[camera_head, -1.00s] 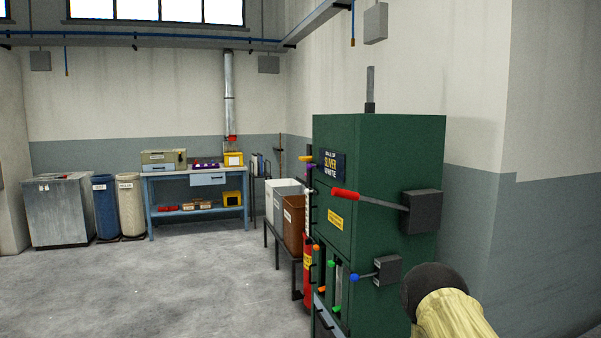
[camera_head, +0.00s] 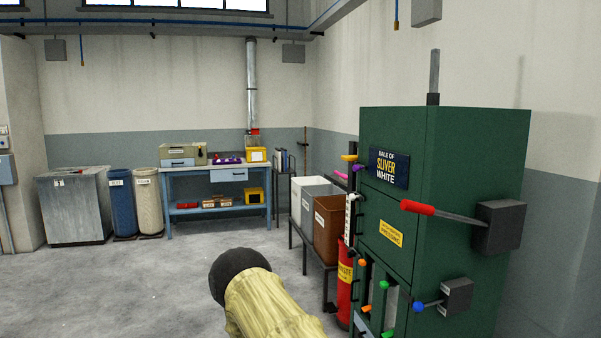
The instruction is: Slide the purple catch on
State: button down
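A tall green machine (camera_head: 393,218) stands at the right, with its front face seen at a slant. A small purple catch (camera_head: 359,167) sticks out at its upper front left edge, beside the name plate. A yellow handle (camera_head: 349,157) is just above it and a pink one (camera_head: 341,174) just below and left. The catch is too small here to tell how far it is slid. Part of my arm, pale yellow with a dark rounded end, shows at the bottom centre, apart from the machine. My gripper's fingers are not visible.
A red-handled lever (camera_head: 417,208) and a blue-knobbed lever (camera_head: 418,306) stick out from the machine. A red cylinder (camera_head: 345,290) and a rack of bins (camera_head: 327,230) stand left of it. A blue workbench (camera_head: 220,170) is at the back. The floor at left is clear.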

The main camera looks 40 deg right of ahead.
aim_at(356, 168)
jog(key=z, duration=0.15)
jog(key=i, duration=1.05)
jog(key=z, duration=0.9)
jog(key=i, duration=0.35)
jog(key=z, duration=0.25)
